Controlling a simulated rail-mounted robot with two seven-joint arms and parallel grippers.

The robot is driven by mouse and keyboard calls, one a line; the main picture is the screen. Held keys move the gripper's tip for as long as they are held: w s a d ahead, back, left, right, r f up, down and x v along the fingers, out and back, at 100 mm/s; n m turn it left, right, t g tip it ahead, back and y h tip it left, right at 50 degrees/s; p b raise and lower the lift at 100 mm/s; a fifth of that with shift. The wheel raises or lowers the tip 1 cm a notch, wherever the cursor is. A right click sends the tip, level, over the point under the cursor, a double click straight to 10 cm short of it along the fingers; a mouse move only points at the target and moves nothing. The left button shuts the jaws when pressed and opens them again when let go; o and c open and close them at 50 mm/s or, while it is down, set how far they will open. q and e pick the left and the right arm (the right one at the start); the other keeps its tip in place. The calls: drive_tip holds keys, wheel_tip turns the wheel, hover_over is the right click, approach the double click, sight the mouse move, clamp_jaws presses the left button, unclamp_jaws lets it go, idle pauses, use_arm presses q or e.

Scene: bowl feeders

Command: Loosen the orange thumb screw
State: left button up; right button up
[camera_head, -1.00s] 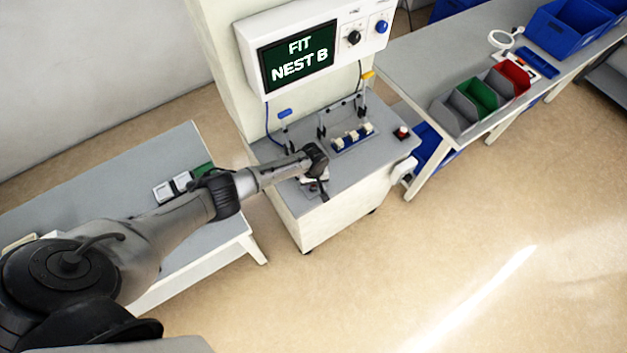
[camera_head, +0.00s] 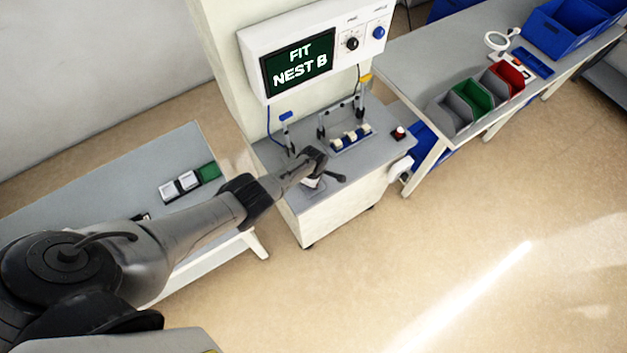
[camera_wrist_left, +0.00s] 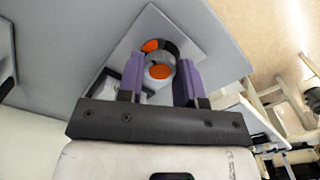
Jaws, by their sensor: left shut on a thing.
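The orange thumb screw (camera_wrist_left: 160,71) shows as an orange round face between the purple fingers of my left gripper (camera_wrist_left: 161,78) in the left wrist view. The fingers are shut on it. Just beyond it is a dark grey round part (camera_wrist_left: 168,48) with a second orange patch (camera_wrist_left: 152,45), on a pale square plate (camera_wrist_left: 186,28). In the head view my left gripper (camera_head: 314,180) is over the near left part of the machine's grey top (camera_head: 350,172), and the screw is hidden there. My right gripper is not in view.
A panel with a screen reading "FIT NEST B" (camera_head: 297,66) stands behind the machine top. A blue fixture with pale blocks (camera_head: 351,139) and a red button (camera_head: 399,133) are on the top. A side table (camera_head: 110,185) is at left; a bench with bins (camera_head: 470,100) is at right.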

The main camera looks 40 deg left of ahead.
use_arm(q)
drive_tip(key=n, duration=0.2)
drive_tip(key=shift+n, duration=0.7)
drive_tip(key=shift+r, duration=0.1)
drive_tip(key=shift+w, duration=0.1)
drive_tip(key=o, duration=0.9)
drive_tip(key=shift+r+p, duration=4.9)
drive_tip(key=shift+r, duration=1.95)
